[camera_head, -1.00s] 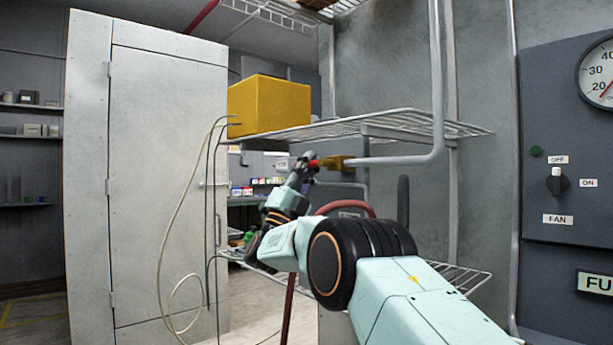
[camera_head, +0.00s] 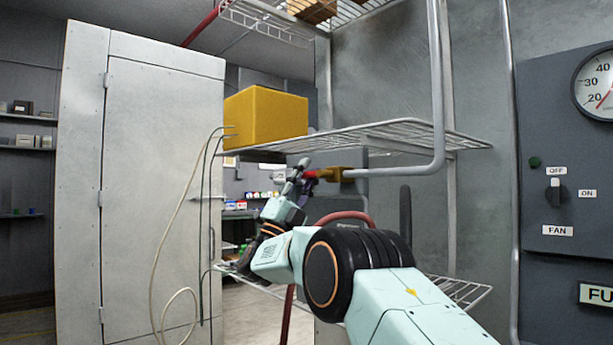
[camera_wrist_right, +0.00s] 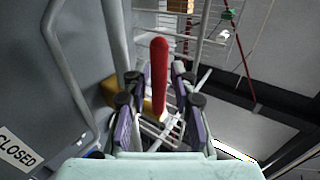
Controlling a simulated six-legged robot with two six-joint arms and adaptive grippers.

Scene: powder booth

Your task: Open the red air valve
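The red valve handle (camera_wrist_right: 159,70) stands between the two fingers of my right gripper (camera_wrist_right: 157,78) in the right wrist view. Gaps show on both sides of the handle, and the fingers are open. In the head view only a small red part of the handle (camera_head: 311,174) shows, beside the fingers of my right gripper (camera_head: 297,172), which partly hide it. The brass valve body (camera_head: 334,174) sits at the left end of a grey pipe (camera_head: 395,171); it also shows in the wrist view (camera_wrist_right: 110,92). My left gripper is not in view.
A wire shelf (camera_head: 390,131) with a yellow box (camera_head: 265,117) is just above the valve. A red hose (camera_head: 343,216) curves below. A white cabinet (camera_head: 150,180) stands left, a fan control panel (camera_head: 565,200) right. A CLOSED sign (camera_wrist_right: 18,148) shows in the wrist view.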

